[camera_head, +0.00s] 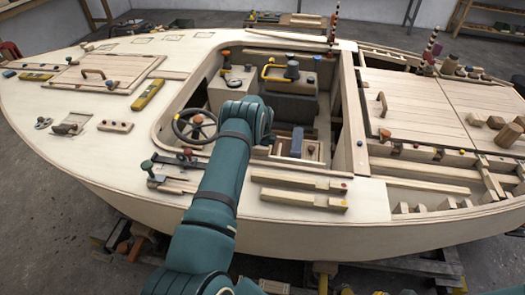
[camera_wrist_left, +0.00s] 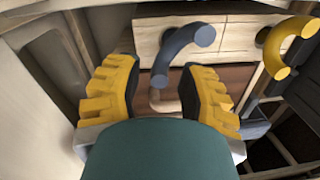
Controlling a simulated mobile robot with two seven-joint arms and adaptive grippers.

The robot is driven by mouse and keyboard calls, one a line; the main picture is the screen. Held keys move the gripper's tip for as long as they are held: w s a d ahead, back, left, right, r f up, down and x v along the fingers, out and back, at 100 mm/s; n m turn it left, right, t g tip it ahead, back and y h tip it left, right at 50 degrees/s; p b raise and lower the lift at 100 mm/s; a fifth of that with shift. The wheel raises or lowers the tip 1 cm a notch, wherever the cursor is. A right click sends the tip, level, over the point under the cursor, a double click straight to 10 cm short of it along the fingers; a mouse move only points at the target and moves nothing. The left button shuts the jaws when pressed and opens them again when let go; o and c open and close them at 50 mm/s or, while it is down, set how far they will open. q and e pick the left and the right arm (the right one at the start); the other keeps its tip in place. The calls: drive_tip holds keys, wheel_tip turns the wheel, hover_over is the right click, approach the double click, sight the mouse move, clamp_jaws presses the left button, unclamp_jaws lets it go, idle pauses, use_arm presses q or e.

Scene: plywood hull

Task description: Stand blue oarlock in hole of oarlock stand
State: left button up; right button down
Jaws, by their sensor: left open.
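In the left wrist view a blue-grey curved piece, seemingly the blue oarlock (camera_wrist_left: 190,42), has its lower end between my left gripper's fingers. My left gripper (camera_wrist_left: 158,72) is open, with yellow ridged fingers on both sides of that piece and visible gaps. A pale wooden block (camera_wrist_left: 235,38) with dark round spots lies behind the blue piece; I cannot tell whether it is the oarlock stand. In the head view my left arm reaches into the cockpit and its gripper is hidden. My right gripper is not in view.
A yellow curved piece (camera_wrist_left: 292,48) stands to the right in the wrist view. In the head view a steering wheel (camera_head: 195,126) is left of my arm. Loose wooden strips (camera_head: 300,190) lie on the near deck. The cockpit rim (camera_head: 347,110) bounds the opening on the right.

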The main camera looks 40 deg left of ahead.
use_arm(q)
wheel_tip(320, 180, up, 12)
drive_tip(key=shift+s+d, duration=0.3)
idle(0.7)
